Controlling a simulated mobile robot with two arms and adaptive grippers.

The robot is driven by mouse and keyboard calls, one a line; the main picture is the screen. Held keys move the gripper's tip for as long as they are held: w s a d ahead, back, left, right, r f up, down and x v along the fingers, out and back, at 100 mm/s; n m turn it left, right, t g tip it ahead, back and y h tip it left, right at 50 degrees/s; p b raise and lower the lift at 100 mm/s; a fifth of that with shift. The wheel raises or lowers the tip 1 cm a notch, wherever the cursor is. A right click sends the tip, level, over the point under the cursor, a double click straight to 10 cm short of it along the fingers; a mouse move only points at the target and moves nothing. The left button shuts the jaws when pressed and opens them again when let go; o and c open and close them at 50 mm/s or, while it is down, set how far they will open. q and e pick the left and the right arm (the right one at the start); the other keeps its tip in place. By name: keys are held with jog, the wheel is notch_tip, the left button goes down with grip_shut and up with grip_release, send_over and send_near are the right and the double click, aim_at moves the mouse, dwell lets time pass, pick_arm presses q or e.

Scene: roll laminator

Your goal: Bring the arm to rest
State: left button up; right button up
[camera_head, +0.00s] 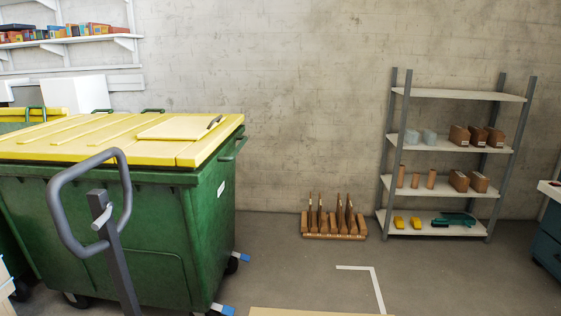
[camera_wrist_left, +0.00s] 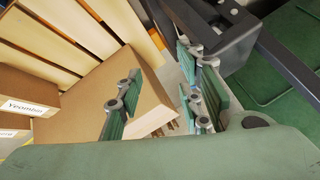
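My left gripper (camera_wrist_left: 158,100) shows in the left wrist view, with its two green-padded fingers spread apart. Nothing is visibly held between them. A brown cardboard box (camera_wrist_left: 150,85) lies beyond the fingers, partly hidden by the left finger; I cannot tell how far off it is. Neither gripper shows in the head view, and my right gripper is in no view.
A green bin (camera_head: 120,235) with a yellow lid stands at left, behind a grey loop handle (camera_head: 123,185). A shelf rack (camera_head: 450,94) and a wooden rack (camera_head: 333,235) stand by the wall. Wooden slats (camera_wrist_left: 60,30) and a dark grey part (camera_wrist_left: 228,38) flank the box. Floor at centre right is clear.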

pick_arm(q)
jog(key=s+f+n+g, duration=0.1)
jog(key=s+f, duration=0.5)
jog(key=s, duration=0.7)
jog(key=s+f+n+g+h, duration=0.1)
jog(key=s+f+g, duration=0.2)
jog(key=s, duration=1)
jog(key=s+f+n+g, duration=0.1)
jog(key=s+f+g, duration=0.1)
jog(key=s+f, duration=0.7)
jog(key=s, duration=0.5)
jog(key=shift+d+f+g, duration=0.3)
